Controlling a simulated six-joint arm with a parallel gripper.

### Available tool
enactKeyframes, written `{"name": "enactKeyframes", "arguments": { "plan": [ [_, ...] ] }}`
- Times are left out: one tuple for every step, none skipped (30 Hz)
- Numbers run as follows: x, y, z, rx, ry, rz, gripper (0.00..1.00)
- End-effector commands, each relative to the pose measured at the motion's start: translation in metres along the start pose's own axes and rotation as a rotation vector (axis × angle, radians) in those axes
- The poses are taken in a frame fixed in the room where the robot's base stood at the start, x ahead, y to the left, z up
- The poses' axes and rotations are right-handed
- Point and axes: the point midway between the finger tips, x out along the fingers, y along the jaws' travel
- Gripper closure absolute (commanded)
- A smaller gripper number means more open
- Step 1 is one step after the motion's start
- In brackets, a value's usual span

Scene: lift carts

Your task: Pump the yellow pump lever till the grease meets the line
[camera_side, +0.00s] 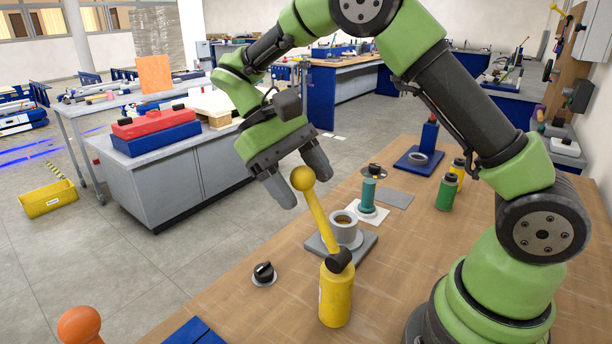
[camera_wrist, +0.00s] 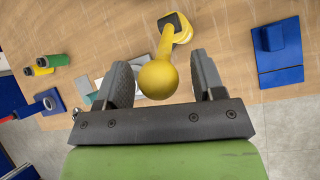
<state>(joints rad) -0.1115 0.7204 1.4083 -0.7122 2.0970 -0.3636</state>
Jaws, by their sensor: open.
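The yellow pump lever (camera_side: 318,217) rises from a black pivot on top of the yellow pump body (camera_side: 336,296) and leans up to the left, ending in a round yellow knob. My gripper (camera_side: 303,190) is open, with its fingers beside the knob in the side view. A grey cup (camera_side: 344,231) with brownish contents stands on a grey plate behind the pump. I cannot make out a line on it.
A teal cylinder (camera_side: 368,194) stands on a white pad behind the cup. Green and yellow bottles (camera_side: 447,191) stand farther right. A black knob (camera_side: 264,273) is left of the pump. An orange ball-topped object (camera_side: 80,325) and a blue plate (camera_side: 196,333) are at the front left.

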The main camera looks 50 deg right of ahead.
Motion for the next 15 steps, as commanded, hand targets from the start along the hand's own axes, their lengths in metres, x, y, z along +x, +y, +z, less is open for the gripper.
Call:
{"name": "enactKeyframes", "arguments": {
  "plan": [
    [0.000, 0.000, 0.001, 0.000, 0.000, 0.000, 0.38],
    [0.000, 0.001, 0.002, 0.000, 0.000, 0.000, 0.38],
    [0.000, 0.001, 0.004, 0.000, 0.001, -0.001, 0.38],
    [0.001, 0.002, 0.006, 0.000, 0.000, 0.000, 0.38],
    [0.001, 0.002, 0.009, 0.000, 0.000, 0.000, 0.38],
    [0.002, 0.004, 0.013, 0.001, 0.001, 0.000, 0.38],
    [0.003, 0.005, 0.016, 0.001, 0.001, 0.001, 0.38],
    [0.004, 0.006, 0.020, 0.001, 0.000, 0.000, 0.38],
    [0.006, 0.007, 0.026, 0.000, 0.000, 0.000, 0.38],
    [0.008, 0.008, 0.031, 0.000, 0.000, 0.000, 0.38],
    [0.010, 0.009, 0.036, 0.001, 0.000, 0.001, 0.38],
    [0.013, 0.011, 0.042, 0.000, 0.000, 0.000, 0.38],
    [0.016, 0.012, 0.046, 0.000, 0.005, -0.001, 0.38],
    [0.017, 0.013, 0.049, 0.001, 0.022, -0.004, 0.38],
    [0.020, 0.013, 0.053, 0.002, 0.040, -0.010, 0.38]
  ]
}}
